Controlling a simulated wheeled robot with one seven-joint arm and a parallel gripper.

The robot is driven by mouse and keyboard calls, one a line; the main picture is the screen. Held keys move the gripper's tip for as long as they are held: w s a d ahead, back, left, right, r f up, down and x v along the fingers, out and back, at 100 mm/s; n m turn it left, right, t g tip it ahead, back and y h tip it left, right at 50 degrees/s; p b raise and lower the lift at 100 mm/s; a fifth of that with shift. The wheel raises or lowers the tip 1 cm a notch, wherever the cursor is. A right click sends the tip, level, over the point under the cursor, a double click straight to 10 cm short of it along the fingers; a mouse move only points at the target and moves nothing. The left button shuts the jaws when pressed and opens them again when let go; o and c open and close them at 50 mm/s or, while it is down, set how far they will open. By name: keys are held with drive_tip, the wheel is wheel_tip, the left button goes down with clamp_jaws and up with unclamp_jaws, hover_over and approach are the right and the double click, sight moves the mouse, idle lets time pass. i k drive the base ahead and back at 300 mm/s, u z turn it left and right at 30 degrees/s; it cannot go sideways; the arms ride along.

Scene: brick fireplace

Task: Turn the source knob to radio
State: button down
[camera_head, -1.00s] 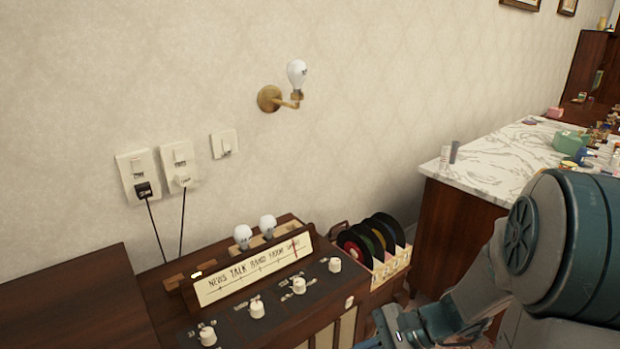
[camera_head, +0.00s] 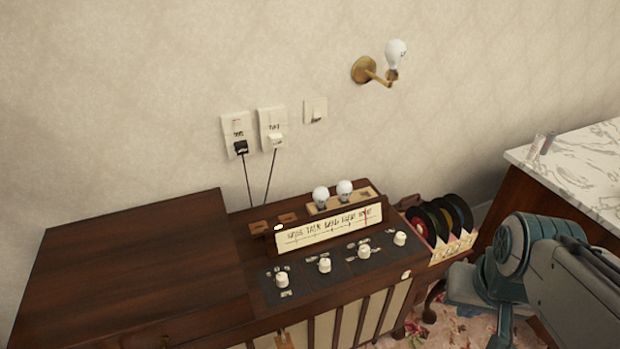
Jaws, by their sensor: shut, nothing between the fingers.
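The radio cabinet (camera_head: 240,240) is dark wood with a lit dial strip (camera_head: 330,232) and a dark sloped panel. Several white knobs sit in a row on the panel: a leftmost knob (camera_head: 282,280), one right of it (camera_head: 324,265), a third (camera_head: 364,251) and a rightmost one (camera_head: 400,238). Small labels beside them are too small to read, so I cannot tell which is the source knob or where it points. My arm shows at the lower right, apart from the knobs. My gripper itself is not visible.
Two bulbs (camera_head: 332,194) stand on top behind the dial. Records in a rack (camera_head: 448,243) stand right of the cabinet, and a marble-topped counter (camera_head: 580,165) is farther right. Black cords (camera_head: 248,180) run from wall plugs behind. The cabinet's left top is clear.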

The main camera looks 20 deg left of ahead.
sight(324, 266)
drive_tip(key=u, duration=0.95)
drive_tip(key=k, duration=0.65)
drive_tip(key=z, duration=0.55)
drive_tip(key=i, duration=1.05)
drive_tip(key=u, duration=0.35)
